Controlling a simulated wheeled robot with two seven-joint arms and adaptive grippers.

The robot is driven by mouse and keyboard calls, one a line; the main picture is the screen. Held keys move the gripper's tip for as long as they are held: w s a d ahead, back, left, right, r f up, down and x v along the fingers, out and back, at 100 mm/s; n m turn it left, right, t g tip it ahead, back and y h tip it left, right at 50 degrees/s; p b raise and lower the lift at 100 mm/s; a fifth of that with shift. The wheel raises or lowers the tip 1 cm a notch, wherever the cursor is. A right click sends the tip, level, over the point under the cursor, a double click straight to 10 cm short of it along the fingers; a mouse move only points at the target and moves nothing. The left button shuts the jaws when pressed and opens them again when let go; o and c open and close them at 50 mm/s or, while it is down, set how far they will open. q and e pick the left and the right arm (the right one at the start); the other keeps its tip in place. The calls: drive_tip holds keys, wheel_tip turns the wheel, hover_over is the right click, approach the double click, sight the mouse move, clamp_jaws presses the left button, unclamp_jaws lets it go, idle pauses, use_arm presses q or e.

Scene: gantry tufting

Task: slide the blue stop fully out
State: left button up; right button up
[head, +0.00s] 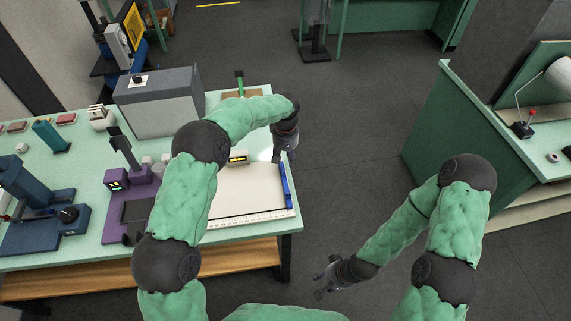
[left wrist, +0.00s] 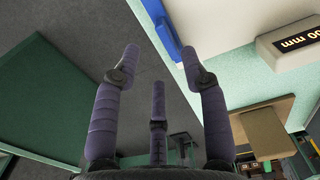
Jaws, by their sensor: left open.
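The blue stop (head: 286,187) is a long narrow bar along the right edge of a white board (head: 240,194) on the green table. Its near part also shows at the top of the left wrist view (left wrist: 165,27). My left gripper (head: 284,154) is above the table's right side, close to the stop's far end in the picture. In the left wrist view its fingers are spread and empty (left wrist: 160,62), with the stop beyond them; I cannot tell the exact gap. My right gripper (head: 323,284) hangs over the floor, away from the table; its finger opening is unclear.
A small display box (head: 238,159) stands at the board's far side, and it also shows in the left wrist view (left wrist: 290,46). A grey box (head: 160,101), a purple device (head: 121,204) and a blue machine (head: 35,215) stand left.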

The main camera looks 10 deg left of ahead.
use_arm(q)
wheel_tip(320, 180, up, 7)
drive_tip(key=shift+f, duration=0.15)
idle(0.5)
